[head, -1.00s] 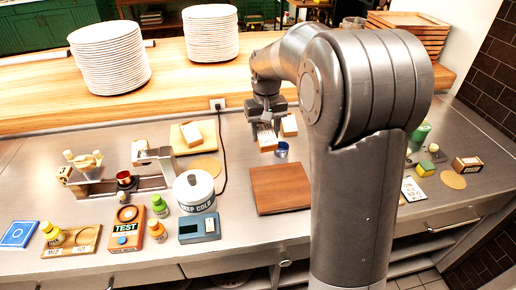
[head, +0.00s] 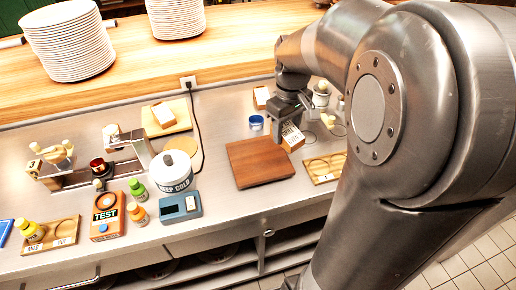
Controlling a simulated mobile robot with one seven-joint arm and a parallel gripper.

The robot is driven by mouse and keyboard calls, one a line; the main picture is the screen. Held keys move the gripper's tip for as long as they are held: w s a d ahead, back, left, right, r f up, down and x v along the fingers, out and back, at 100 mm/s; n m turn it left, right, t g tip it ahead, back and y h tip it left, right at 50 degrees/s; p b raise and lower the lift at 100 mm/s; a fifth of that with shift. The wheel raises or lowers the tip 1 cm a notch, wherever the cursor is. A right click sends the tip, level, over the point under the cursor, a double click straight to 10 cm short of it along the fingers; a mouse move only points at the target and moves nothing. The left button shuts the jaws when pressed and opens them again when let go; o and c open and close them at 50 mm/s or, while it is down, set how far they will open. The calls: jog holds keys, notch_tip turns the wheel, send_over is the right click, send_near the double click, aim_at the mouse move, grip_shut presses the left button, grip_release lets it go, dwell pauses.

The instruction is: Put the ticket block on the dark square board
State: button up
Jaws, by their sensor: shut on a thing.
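The ticket block (head: 292,139) is a small pale box with dark print on its white face and tan sides. My gripper (head: 289,123) is shut on it from above, and the fingertips partly hide it. The dark square board (head: 258,165) is a flat brown wooden board lying on the steel counter, with its top bare. In the head view the block shows at the board's back right corner. I cannot tell whether it is over the board's edge or just beyond it, or how high it hangs.
A blue cup (head: 256,124) stands just behind the board. A similar pale block (head: 261,97) is farther back. A wooden tray with round hollows (head: 322,168) lies right of the board. A white lidded pot (head: 174,171) and a blue-grey scale (head: 180,208) stand to the left.

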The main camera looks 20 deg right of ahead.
jog(key=w+a+f, duration=0.1)
jog(key=a, duration=0.1)
jog(key=w+a+f, duration=0.1)
jog(key=a+f, duration=0.1)
jog(key=w+a+f, duration=0.1)
jog(key=w+a, duration=0.1)
jog(key=shift+a+f, duration=0.2)
jog(key=shift+f, duration=0.1)
jog(key=shift+w+f, duration=0.1)
jog(key=shift+f, duration=1.95)
jog(key=shift+f, duration=0.15)
jog(key=o, duration=1)
jog(key=shift+o, duration=0.2)
